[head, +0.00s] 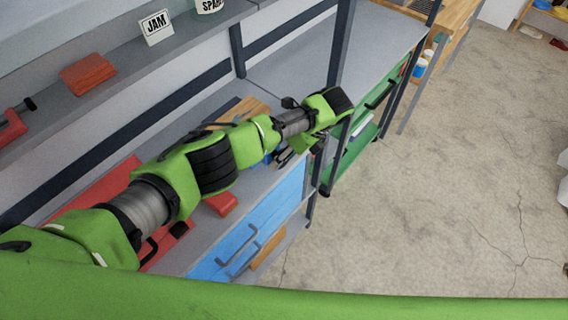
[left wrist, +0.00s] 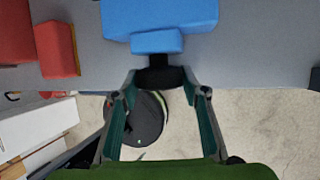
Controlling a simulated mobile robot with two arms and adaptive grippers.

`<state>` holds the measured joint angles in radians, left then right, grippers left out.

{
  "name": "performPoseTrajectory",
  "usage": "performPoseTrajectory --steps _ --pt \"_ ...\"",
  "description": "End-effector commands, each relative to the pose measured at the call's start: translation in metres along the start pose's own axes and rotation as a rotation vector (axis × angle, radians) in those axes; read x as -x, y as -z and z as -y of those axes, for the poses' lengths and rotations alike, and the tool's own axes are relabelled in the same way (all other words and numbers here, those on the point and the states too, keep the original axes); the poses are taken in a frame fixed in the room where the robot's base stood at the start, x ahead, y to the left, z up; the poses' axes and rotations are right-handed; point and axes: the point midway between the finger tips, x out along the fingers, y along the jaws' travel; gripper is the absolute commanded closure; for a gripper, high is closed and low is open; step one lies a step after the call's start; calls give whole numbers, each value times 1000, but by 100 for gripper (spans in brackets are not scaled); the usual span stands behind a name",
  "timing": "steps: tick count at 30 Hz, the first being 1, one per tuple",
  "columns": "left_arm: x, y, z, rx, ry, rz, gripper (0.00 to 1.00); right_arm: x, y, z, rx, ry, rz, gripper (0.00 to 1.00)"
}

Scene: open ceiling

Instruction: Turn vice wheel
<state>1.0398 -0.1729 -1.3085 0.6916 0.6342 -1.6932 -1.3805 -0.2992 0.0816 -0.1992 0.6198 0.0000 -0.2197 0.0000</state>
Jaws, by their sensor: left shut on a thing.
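The blue vice (left wrist: 160,18) sits at the edge of the grey bench top in the left wrist view. In the head view only a small blue part of it (head: 263,159) shows behind my arm. Its black wheel (left wrist: 160,77) sticks out from the vice's front, past the bench edge. My left gripper (left wrist: 162,84) has its fingertips on either side of the wheel and is shut on it. In the head view the left gripper (head: 285,156) is small and partly hidden by my wrist. My right gripper is in neither view.
Red blocks (left wrist: 57,50) stand on the bench left of the vice in the wrist view. A blue drawer front (head: 250,225) lies below the bench edge. A dark shelf post (head: 341,45) rises close to my wrist. The concrete floor (head: 430,190) to the right is open.

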Motion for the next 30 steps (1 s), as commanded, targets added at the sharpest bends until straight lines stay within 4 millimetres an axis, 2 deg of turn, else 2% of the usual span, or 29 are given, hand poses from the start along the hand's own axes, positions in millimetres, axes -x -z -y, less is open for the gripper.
performPoseTrajectory --steps 1,11,12,14,25,30 --pt "0 0 1 -3 -4 2 81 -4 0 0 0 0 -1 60" --pt "2 -1 0 -7 -10 0 81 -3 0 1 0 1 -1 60" --pt "2 -1 0 -7 -10 0 54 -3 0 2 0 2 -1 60" --pt "2 -1 0 -7 -10 0 42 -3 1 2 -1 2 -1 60" --pt "4 0 0 -7 -10 -2 42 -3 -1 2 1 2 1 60" --pt "25 0 1 -8 -7 -2 42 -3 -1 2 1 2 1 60"
